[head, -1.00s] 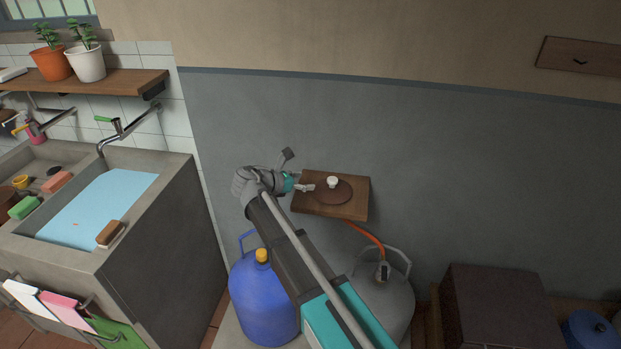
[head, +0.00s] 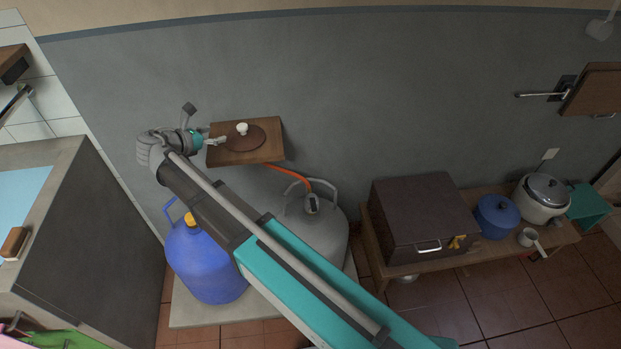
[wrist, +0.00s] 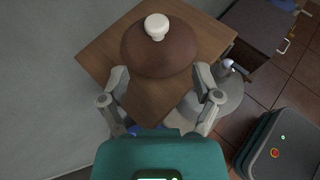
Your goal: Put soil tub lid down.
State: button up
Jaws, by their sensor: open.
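The soil tub lid (head: 258,140) is a round brown disc with a white knob (head: 242,128). It lies on a small wooden wall shelf (head: 225,157). In the wrist view the lid (wrist: 148,55) rests flat on the shelf board (wrist: 100,50), with its knob (wrist: 157,24) up. My gripper (head: 217,141) is at the shelf's left side, beside the lid. In the wrist view my gripper (wrist: 160,80) is open, its two fingers apart at the near edge of the lid with nothing held between them. I cannot tell whether a finger touches the lid.
Below the shelf stand a blue jug (head: 205,265) and a grey gas cylinder (head: 325,232) with an orange hose (head: 288,171). To the right, a low bench (head: 462,250) holds a dark box (head: 425,215), a blue pot (head: 495,216) and a rice cooker (head: 540,196). The sink is left.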

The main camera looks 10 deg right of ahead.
aim_at(256, 146)
jog(key=s+d+f+m+g+y, duration=0.1)
jog(key=s+d+f+m+g, duration=0.1)
jog(key=d+m, duration=0.3)
jog(key=s+d+f+m+g+y, duration=0.1)
jog(key=s+d+f+m+g, duration=0.15)
jog(key=d, duration=0.55)
jog(key=s+d+f+m+g+y, duration=0.1)
jog(key=d+f+m, duration=0.25)
jog(key=d, duration=0.25)
jog(key=s+d+f+m+g+y, duration=0.3)
jog(key=s+d+m+y, duration=0.4)
jog(key=s+d+m, duration=0.4)
jog(key=s+m, duration=0.2)
jog(key=m, duration=0.2)
jog(key=shift+d+f, duration=0.15)
jog(key=shift+d, duration=0.05)
jog(key=shift+g, duration=0.25)
jog(key=shift+o, duration=0.6)
jog(key=c, duration=0.5)
jog(key=shift+o, duration=0.2)
